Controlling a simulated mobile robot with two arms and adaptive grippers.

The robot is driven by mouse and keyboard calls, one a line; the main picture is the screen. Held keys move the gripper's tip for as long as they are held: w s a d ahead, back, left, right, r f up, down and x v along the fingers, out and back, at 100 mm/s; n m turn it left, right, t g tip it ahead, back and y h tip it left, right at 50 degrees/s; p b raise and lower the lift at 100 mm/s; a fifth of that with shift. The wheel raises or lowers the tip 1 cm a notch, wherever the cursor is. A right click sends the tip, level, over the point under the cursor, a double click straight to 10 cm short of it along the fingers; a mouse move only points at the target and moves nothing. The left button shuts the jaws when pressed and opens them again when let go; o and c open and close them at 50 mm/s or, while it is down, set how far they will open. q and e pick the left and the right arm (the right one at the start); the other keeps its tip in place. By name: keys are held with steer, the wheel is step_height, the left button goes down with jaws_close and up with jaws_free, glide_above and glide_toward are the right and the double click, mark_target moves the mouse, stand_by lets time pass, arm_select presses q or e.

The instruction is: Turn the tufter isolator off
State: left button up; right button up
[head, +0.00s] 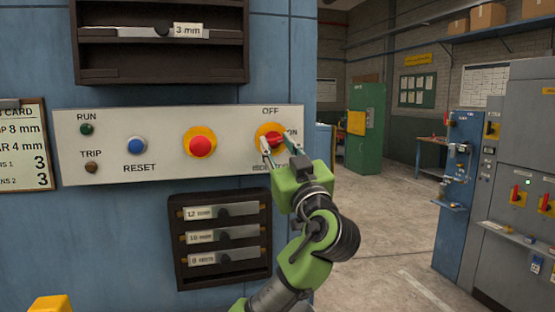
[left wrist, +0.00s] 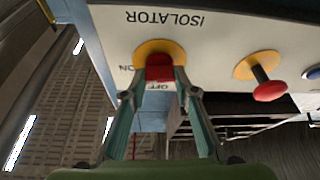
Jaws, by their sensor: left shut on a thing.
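The tufter isolator is a red rotary handle on a yellow disc (head: 262,131) at the right end of the white control panel (head: 232,169). OFF is printed above it and ON to its right. My left gripper (head: 270,151) reaches it from below right and partly hides it. In the left wrist view, the panel appears upside down and the two fingers (left wrist: 160,88) are closed around the red handle (left wrist: 158,67). The handle lies between the ON and OFF labels' side of the disc, but its exact angle is unclear. My right gripper is out of view.
A red emergency-stop button (head: 201,146), blue RESET button (head: 137,146), green RUN lamp (head: 86,129) and brown TRIP lamp (head: 91,168) share the panel. A dark rack of labelled gauges (head: 222,275) hangs below. Open floor (head: 390,225) lies to the right.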

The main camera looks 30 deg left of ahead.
arm_select(q)
steer(key=n+g+b, duration=0.1)
steer(key=n+b, duration=0.2)
steer(key=b, duration=0.1)
steer(key=n+g+y+b, duration=0.1)
steer(key=n+g+b, duration=0.1)
steer(key=n+b, duration=0.1)
steer(key=shift+w+d+f+n+b, duration=0.2)
steer(key=shift+n+b, duration=0.15)
steer(key=shift+n, duration=0.25)
steer(key=shift+r+n+g+b, duration=0.15)
steer(key=shift+n+g+b, duration=0.25)
steer(key=shift+n+g, duration=0.5)
steer(key=n, duration=0.2)
steer(key=shift+r+n, duration=0.2)
steer(key=shift+n, duration=0.2)
steer(key=shift+r+n+g, duration=0.1)
steer(key=shift+n+g, duration=0.6)
steer(key=shift+n, duration=0.4)
steer(key=n+g+p, duration=0.1)
steer(key=n, duration=0.2)
steer(key=shift+r+h+p, duration=0.15)
steer(key=shift+h+p, duration=0.2)
steer(key=shift+h, duration=0.05)
steer(key=shift+n+g+h+p, duration=0.35)
steer(key=shift+n+p, duration=0.25)
steer(key=shift+n, duration=0.8)
steer(key=o, duration=1.1)
